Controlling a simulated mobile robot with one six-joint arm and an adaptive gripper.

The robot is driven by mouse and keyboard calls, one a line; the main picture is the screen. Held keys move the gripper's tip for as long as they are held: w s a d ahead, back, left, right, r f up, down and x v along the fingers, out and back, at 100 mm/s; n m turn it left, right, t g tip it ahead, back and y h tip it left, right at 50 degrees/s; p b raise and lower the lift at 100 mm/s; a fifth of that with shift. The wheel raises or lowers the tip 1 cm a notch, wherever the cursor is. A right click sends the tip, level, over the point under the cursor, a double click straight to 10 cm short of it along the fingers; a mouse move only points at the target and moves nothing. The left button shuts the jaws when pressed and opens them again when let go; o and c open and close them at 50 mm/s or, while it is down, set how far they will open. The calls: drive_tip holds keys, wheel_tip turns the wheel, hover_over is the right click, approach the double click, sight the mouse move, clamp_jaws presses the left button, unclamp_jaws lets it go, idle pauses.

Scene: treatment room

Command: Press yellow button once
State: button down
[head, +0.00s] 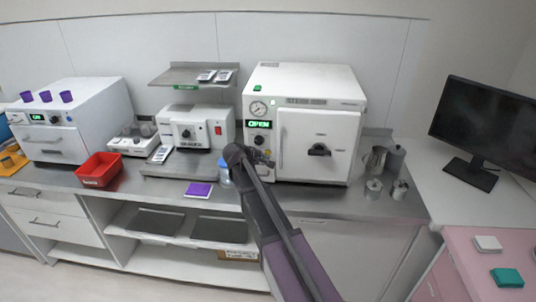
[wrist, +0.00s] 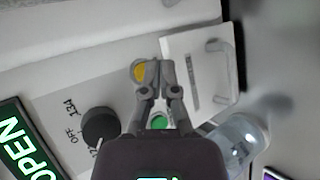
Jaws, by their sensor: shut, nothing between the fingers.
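The yellow button (wrist: 138,72) is on the white front panel of the sterilizer (head: 315,100). My gripper (wrist: 153,68) is shut and empty. In the wrist view its left fingertip overlaps the right part of the button; I cannot tell whether it touches. A green button (wrist: 158,122) shows between the fingers, and a black knob (wrist: 100,125) is to the left. In the head view my gripper (head: 264,160) is at the lower left of the sterilizer front, below the green OPEN display (head: 259,124); the yellow button cannot be made out there.
The sterilizer door with its dark handle (head: 319,150) is right of the panel. A clear bottle (wrist: 237,138) stands close by on the right in the wrist view. A red bin (head: 99,170), a purple pad (head: 198,189) and metal canisters (head: 374,189) are on the counter.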

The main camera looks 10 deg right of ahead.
drive_tip(key=s, duration=0.1)
drive_tip(key=s+a, duration=0.1)
drive_tip(key=s, duration=0.2)
drive_tip(key=shift+s+a, duration=0.3)
drive_tip(key=shift+s, duration=0.1)
idle(0.4)
idle(0.5)
drive_tip(key=s+f+m+g+y, duration=0.3)
drive_tip(key=s+f+m+y, duration=0.1)
drive_tip(key=s, duration=0.9)
drive_tip(key=s+d+f+m+g+y, duration=0.1)
drive_tip(key=s+f+m+g+y, duration=0.3)
drive_tip(key=s, duration=1)
drive_tip(key=shift+s+d+f+m+y, duration=0.2)
drive_tip(key=shift+f+m+y, duration=0.15)
drive_tip(key=shift+y, duration=0.25)
drive_tip(key=shift+w, duration=0.1)
